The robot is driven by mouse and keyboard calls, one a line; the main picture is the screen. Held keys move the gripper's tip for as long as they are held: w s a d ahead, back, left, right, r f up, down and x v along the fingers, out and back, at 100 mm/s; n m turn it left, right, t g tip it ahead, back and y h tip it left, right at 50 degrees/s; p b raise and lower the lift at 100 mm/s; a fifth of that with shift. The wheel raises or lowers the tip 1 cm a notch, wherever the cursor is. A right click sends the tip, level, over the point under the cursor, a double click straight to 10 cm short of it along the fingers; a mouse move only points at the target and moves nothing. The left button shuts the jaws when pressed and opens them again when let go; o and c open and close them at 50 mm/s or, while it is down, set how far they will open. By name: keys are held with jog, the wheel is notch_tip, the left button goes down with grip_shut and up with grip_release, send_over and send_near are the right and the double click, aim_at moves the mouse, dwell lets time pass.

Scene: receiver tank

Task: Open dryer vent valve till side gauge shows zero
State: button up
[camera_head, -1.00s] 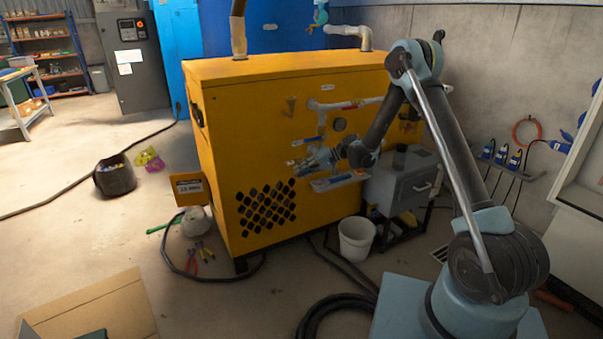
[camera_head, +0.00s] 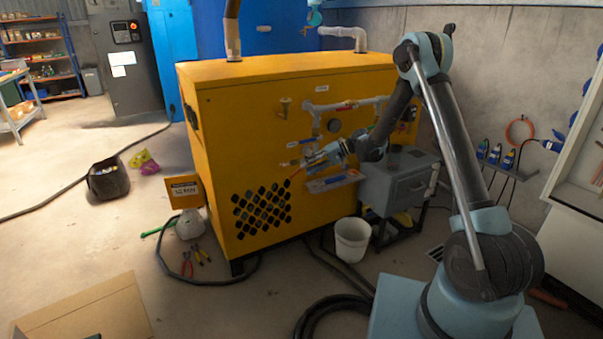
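The yellow dryer (camera_head: 300,85) stands in the middle, with pipes and valves on its front face. A white pipe (camera_head: 325,106) carries a red handle, and a blue valve handle (camera_head: 317,122) hangs below its left end. A brass fitting (camera_head: 284,106) sits to the left. A round dark gauge-like disc (camera_head: 333,127) is under the pipe; its reading is too small to tell. My gripper (camera_head: 303,162) is close to the lower fittings, above a small tray (camera_head: 333,182). Its fingers are too small to judge, and contact is unclear. A small red part shows by its tip.
A grey box (camera_head: 398,178) on a dark stand is right of the tray. A white bucket (camera_head: 352,241), black hoses and pliers (camera_head: 187,264) lie on the floor.

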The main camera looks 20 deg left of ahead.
jog(key=v, duration=0.6)
jog(key=shift+a, duration=0.1)
